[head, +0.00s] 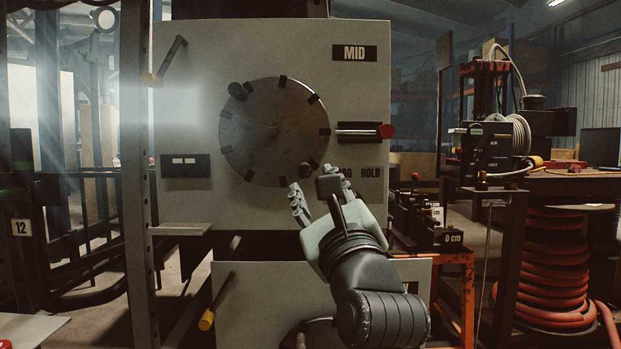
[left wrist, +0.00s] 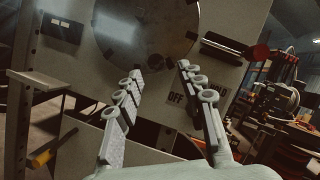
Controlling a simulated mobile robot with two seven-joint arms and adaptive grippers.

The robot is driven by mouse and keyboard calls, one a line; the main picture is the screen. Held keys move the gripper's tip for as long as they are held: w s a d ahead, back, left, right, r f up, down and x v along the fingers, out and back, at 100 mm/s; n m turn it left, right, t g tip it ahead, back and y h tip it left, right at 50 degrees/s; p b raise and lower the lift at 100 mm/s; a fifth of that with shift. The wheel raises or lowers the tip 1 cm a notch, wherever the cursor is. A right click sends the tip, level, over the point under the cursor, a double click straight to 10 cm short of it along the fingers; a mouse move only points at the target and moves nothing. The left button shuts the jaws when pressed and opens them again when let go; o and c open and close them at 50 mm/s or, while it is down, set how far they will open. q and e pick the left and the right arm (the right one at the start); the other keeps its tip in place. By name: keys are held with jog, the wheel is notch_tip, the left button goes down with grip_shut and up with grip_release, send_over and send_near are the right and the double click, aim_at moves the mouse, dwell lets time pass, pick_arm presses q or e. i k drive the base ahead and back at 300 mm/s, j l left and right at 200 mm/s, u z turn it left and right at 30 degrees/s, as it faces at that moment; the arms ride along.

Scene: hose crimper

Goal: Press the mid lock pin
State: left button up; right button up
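The pin also shows at the upper right in the left wrist view (left wrist: 259,52). My left gripper (head: 313,195) is in front of the panel, below the pin and near the disc's lower edge. Its fingers are spread, with nothing between them in the left wrist view (left wrist: 156,95). It partly hides a label beside the word HOLD. My right gripper is not in view.
A lever with a tan knob (head: 165,62) is at the panel's upper left. A yellow-handled lever (head: 207,319) is on the lower panel. An orange stand (head: 455,285) with dark parts and a workbench (head: 575,180) with a hose reel are to the right.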

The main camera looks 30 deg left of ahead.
aim_at(387, 131)
jog(key=k+l, duration=0.45)
jog(key=l, duration=0.25)
jog(key=k+l, duration=0.25)
jog(key=l, duration=0.15)
